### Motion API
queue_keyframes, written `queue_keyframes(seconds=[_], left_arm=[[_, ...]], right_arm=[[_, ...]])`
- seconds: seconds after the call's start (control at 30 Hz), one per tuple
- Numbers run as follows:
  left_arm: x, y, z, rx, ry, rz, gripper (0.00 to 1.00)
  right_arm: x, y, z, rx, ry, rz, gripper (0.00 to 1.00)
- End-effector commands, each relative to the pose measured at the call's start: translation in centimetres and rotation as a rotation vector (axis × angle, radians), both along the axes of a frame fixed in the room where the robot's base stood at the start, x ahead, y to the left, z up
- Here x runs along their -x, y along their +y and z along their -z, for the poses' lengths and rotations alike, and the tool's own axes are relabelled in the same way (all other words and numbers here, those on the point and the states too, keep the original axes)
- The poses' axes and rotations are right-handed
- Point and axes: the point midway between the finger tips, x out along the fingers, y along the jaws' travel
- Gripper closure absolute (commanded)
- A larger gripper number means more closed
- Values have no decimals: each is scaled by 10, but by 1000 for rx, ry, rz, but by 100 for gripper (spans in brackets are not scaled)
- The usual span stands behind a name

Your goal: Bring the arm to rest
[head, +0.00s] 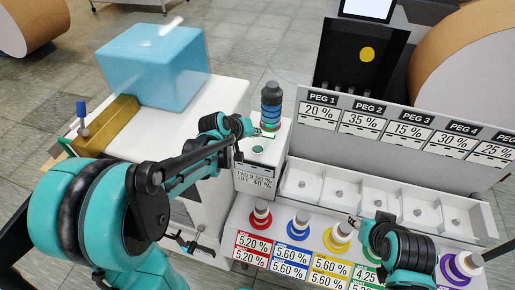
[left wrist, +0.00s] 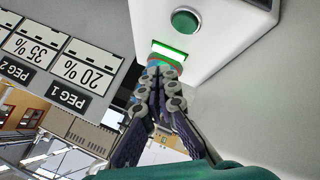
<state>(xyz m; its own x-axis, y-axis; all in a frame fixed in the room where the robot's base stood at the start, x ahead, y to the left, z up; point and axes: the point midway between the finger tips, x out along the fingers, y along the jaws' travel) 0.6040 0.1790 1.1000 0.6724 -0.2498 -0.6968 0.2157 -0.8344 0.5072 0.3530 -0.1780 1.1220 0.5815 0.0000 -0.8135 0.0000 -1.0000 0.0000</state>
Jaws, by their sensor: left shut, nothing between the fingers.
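My left arm comes in from the left in the head view. Its gripper (head: 266,133) is in front of the white box with the green button (head: 258,149), below the stack light. In the left wrist view the left gripper (left wrist: 163,75) has its fingers together and empty, with the tips close to the lit green slot (left wrist: 169,51). Whether the tips touch the box, I cannot tell. A green button (left wrist: 186,20) sits above the slot. My right gripper (head: 354,220) is small at the lower right, near the coloured spools; its finger state is unclear.
A stack light (head: 271,105) stands behind the left gripper. The peg rack (head: 400,140) and white bins (head: 385,197) lie to the right. Coloured spools (head: 298,226) stand along the front. A translucent blue box (head: 155,65) and large paper rolls (head: 465,60) are farther back.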

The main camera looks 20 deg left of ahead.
Motion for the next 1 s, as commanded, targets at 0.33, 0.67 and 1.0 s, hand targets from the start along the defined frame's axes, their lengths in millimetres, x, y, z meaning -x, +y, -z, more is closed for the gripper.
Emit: queue_keyframes(seconds=[0.33,0.67,1.0], left_arm=[[0,0,0,0,0,0,100],[61,-10,-2,-119,20,60,100],[195,-10,29,-396,60,190,100]], right_arm=[[0,0,0,0,0,0,60],[0,0,23,0,0,0,60],[0,0,65,0,0,0,60]])
